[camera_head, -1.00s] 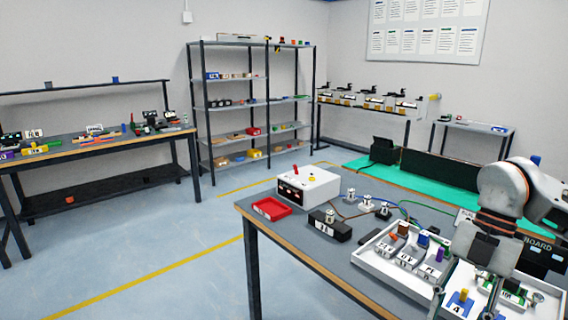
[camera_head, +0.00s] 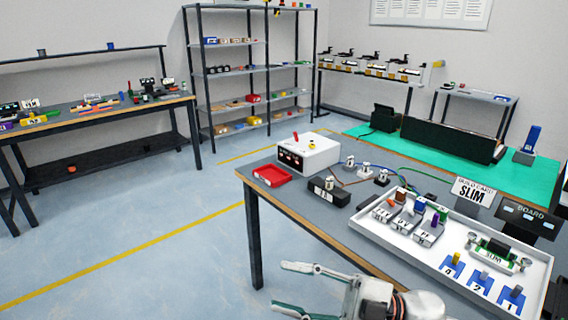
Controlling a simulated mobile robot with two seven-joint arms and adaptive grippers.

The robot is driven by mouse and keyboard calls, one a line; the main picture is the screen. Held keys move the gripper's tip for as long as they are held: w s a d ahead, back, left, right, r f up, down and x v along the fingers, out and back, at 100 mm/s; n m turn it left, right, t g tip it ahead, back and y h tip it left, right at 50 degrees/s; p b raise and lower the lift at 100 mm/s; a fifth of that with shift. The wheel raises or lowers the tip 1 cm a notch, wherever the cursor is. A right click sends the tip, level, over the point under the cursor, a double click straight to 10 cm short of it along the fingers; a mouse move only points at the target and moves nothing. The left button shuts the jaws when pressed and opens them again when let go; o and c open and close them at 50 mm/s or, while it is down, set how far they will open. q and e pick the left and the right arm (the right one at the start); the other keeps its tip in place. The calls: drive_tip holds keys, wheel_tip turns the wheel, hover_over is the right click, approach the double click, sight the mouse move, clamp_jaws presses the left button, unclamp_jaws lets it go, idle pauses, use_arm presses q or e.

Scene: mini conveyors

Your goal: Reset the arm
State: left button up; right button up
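My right gripper (camera_head: 284,288) is at the bottom centre of the head view, in front of the table's near edge and left of the white tray. Its two pale fingers point left and are spread apart, with nothing between them. The wrist of my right arm (camera_head: 395,302) shows beside it, and the rest of the arm is cut off by the frame. My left gripper is not in view.
The white tray (camera_head: 452,275) holds grey and blue numbered blocks and a green board (camera_head: 497,250). A SLIM card (camera_head: 472,192), a white box (camera_head: 308,153), a red tray (camera_head: 271,176) and a black block (camera_head: 328,191) stand on the table. Floor at left is clear.

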drive_tip(key=w+d+f+m+t+h, duration=0.3)
drive_tip(key=d+f+m+t+h, duration=0.3)
drive_tip(key=f+m, duration=0.25)
drive_tip(key=w+d+f+m+t+h, duration=0.2)
drive_tip(key=d+f+m+t+h, duration=0.25)
drive_tip(key=f+m+t, duration=0.35)
drive_tip(key=s+d+f+m+g+h, duration=0.2)
drive_tip(key=s+d+f+h, duration=0.2)
drive_tip(key=s+f, duration=0.3)
drive_tip(key=s+d+f+m+g+h, duration=0.3)
drive_tip(key=s+f, duration=0.5)
drive_tip(key=f, duration=0.4)
drive_tip(key=shift+d+f+m+h+p, duration=0.35)
drive_tip(key=shift+d+f+h+p, duration=0.05)
drive_tip(key=shift+d+h, duration=0.2)
